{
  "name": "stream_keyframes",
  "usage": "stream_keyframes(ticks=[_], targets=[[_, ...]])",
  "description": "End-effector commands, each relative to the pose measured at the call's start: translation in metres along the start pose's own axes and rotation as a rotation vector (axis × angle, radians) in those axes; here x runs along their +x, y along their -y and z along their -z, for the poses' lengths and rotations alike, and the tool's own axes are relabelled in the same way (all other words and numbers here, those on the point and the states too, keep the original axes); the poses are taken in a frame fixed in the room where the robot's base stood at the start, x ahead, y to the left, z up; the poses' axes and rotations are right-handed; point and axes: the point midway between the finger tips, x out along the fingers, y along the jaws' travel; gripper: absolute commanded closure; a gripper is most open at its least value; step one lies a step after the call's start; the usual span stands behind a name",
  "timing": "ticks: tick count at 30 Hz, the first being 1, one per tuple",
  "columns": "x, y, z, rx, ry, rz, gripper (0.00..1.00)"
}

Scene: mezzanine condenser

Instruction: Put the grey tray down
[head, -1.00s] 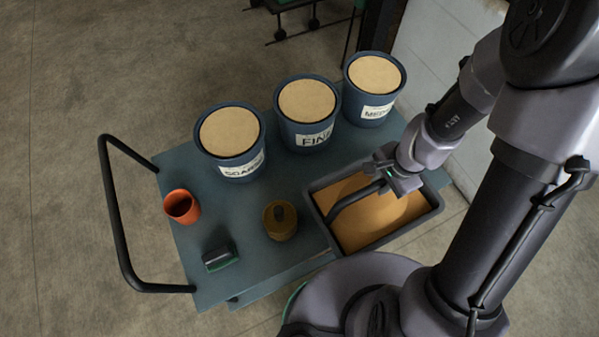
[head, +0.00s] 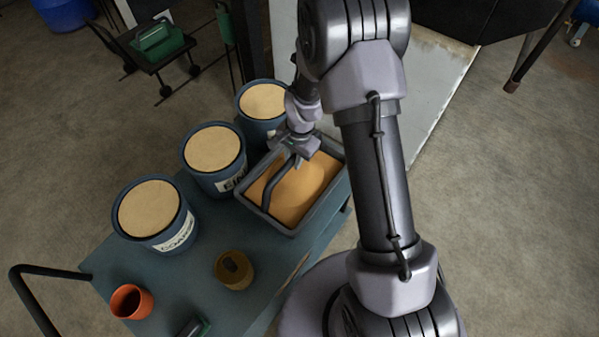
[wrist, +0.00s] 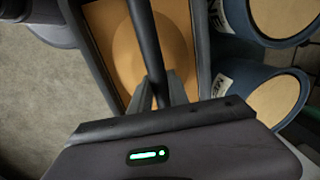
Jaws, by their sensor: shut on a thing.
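The grey tray (head: 268,221) is a shallow rectangular box of orange-tan powder with a dark bar handle (head: 268,190) arching over it. My gripper (head: 297,160) is shut on that handle. In the wrist view, my gripper fingers (wrist: 165,88) close around the bar, and the tray wall (wrist: 203,45) shows to its right. The tray looks level, over the far right end of the blue-grey cart (head: 190,285). I cannot tell whether its underside touches the cart top. Part of the tray is hidden by my wrist.
Three blue buckets with tan contents stand close along the tray's left: the coarse (head: 155,215), the fine (head: 213,160) and a farther one (head: 262,105). An orange cup (head: 131,302) and a brownish-yellow pot (head: 234,270) stand nearer. Cart top between pot and tray is clear.

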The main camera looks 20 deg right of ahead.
Motion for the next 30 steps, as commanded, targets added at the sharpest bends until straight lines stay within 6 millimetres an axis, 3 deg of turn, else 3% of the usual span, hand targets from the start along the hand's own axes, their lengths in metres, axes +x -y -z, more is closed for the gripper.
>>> stream_keyframes(ticks=[11, 20, 27, 28, 30], targets=[[0.003, 0.019, 0.014, 0.000, -0.002, 0.004, 1.00], [0.036, 0.013, 0.013, 0.001, -0.001, 0.002, 1.00], [0.038, 0.013, 0.013, 0.000, -0.002, 0.002, 1.00], [0.039, 0.011, 0.012, 0.001, 0.001, -0.001, 0.75], [0.039, 0.011, 0.012, 0.001, 0.001, -0.001, 0.61]])
